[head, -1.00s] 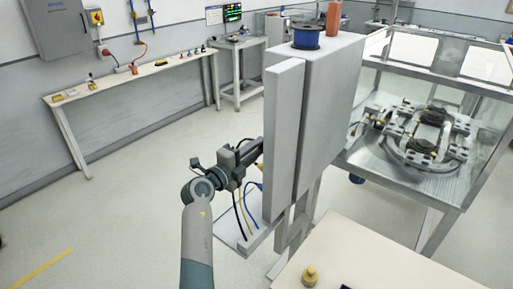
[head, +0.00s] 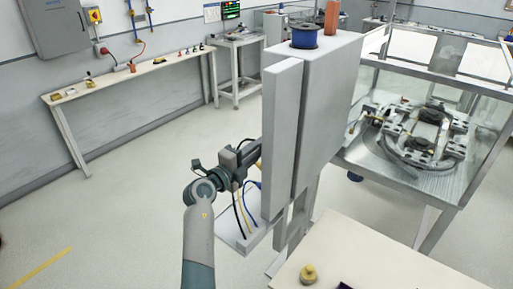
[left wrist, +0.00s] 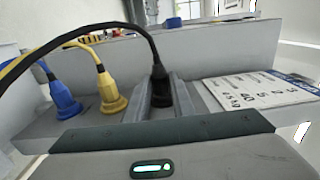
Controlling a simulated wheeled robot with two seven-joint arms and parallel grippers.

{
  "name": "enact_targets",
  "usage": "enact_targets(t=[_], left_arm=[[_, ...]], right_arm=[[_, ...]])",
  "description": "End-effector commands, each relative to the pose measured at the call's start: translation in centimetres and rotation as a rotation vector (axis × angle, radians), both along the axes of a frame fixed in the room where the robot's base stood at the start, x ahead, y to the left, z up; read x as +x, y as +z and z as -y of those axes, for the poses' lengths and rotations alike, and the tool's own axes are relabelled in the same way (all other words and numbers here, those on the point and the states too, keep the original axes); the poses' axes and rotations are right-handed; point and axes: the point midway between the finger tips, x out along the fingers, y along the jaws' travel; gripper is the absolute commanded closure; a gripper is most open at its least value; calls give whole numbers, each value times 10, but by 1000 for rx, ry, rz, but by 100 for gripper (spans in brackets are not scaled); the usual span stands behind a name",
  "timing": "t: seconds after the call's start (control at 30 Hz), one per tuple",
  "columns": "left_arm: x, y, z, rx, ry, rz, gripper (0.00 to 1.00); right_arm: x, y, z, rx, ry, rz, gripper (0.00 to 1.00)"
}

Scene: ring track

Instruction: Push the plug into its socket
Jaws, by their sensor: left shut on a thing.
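My left gripper (head: 250,160) is in front of the grey panel (head: 281,140), whose edge hides its fingertips in the head view. In the left wrist view, its two grey fingers (left wrist: 161,100) are shut on a black plug (left wrist: 160,88) with a black cable arching to the left. A yellow plug (left wrist: 111,92) and a blue plug (left wrist: 65,95) sit side by side to the left of it, against a grey surface, each with its own cable. The black plug's front end and any socket opening are hidden. My right gripper is in neither view.
A grey box (head: 328,100) stands behind the panel, with a blue spool (head: 304,36) on top. A white printed card (left wrist: 262,92) lies right of the fingers. A cream table (head: 365,258) with a yellow knob (head: 308,274) is front right. The floor at left is clear.

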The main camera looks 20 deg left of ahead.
Motion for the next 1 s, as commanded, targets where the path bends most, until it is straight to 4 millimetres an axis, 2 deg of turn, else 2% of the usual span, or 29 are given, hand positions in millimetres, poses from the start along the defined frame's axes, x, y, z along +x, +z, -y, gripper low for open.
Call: enact_targets(t=[0.03, 0.07, 0.13, 0.47, 0.67, 0.87, 1.0], left_arm=[[0, 1, 1, 0, -1, 0, 100], [0, 0, 1, 0, -1, 0, 73], [0, 0, 1, 0, -1, 0, 56], [-1, 0, 1, 0, 0, 0, 56], [-9, -1, -3, 1, 1, 1, 56], [-32, -3, -11, 2, 1, 2, 56], [-57, -4, -20, 2, 1, 2, 56]], right_arm=[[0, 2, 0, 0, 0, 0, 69], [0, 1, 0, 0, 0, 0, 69], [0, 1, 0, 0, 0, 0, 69], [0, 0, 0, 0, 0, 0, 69], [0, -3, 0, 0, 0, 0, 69], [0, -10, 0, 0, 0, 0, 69], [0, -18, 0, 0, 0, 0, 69]])
